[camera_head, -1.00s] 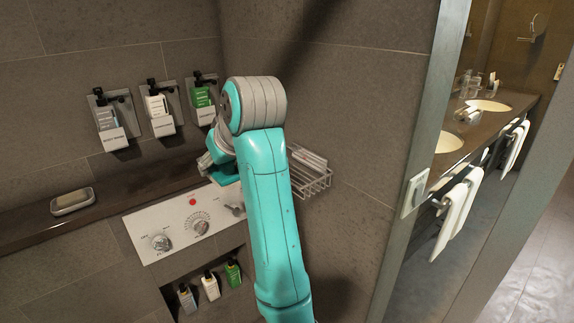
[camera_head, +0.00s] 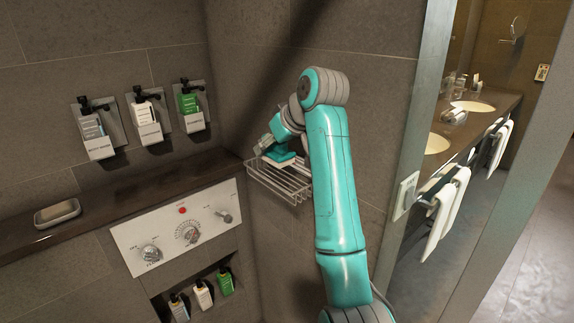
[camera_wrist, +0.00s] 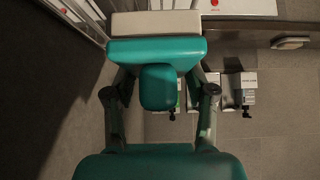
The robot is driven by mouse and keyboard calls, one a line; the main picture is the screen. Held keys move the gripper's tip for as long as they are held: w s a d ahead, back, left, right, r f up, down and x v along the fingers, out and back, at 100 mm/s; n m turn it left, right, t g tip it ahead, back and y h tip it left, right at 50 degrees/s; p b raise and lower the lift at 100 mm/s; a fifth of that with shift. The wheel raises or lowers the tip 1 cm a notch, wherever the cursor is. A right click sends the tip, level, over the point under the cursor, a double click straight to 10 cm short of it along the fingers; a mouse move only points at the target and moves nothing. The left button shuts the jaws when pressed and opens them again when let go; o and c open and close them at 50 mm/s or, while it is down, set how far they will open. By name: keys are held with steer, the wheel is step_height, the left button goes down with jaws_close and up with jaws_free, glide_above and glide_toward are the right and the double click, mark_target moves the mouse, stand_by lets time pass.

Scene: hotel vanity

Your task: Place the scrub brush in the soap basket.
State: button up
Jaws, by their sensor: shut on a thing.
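The scrub brush (camera_wrist: 155,48) has a teal back with a knob handle and pale bristles. In the head view the brush (camera_head: 278,156) is over the left part of the wire soap basket (camera_head: 283,186), bristles down. I cannot tell whether it touches the basket. My gripper (camera_wrist: 160,88) is shut on the knob, one finger on each side. In the head view my gripper (camera_head: 272,146) is partly hidden by my arm. Basket wires (camera_wrist: 82,14) show at the top left of the wrist view, beside the bristles. My arm hides the basket's right part.
Several dispensers (camera_head: 146,125) hang on the left wall above a dark ledge (camera_head: 120,190) with a soap dish (camera_head: 57,214). A control panel (camera_head: 180,228) and a niche with small bottles (camera_head: 203,293) are below. A door frame (camera_head: 405,190) stands at right.

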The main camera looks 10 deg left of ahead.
mark_target(277, 153)
steer(key=shift+w+d, duration=0.6)
steer(key=shift+w, duration=0.2)
step_height(277, 153, down, 3)
steer(key=shift+a+r, duration=0.1)
steer(key=shift+a, duration=0.05)
step_height(277, 153, down, 4)
steer(key=shift+r, duration=0.2)
steer(key=shift+w+f, duration=0.1)
steer(key=shift+f, duration=0.2)
steer(key=shift+f, duration=0.2)
steer(key=o, duration=0.9)
steer(key=shift+r, duration=0.15)
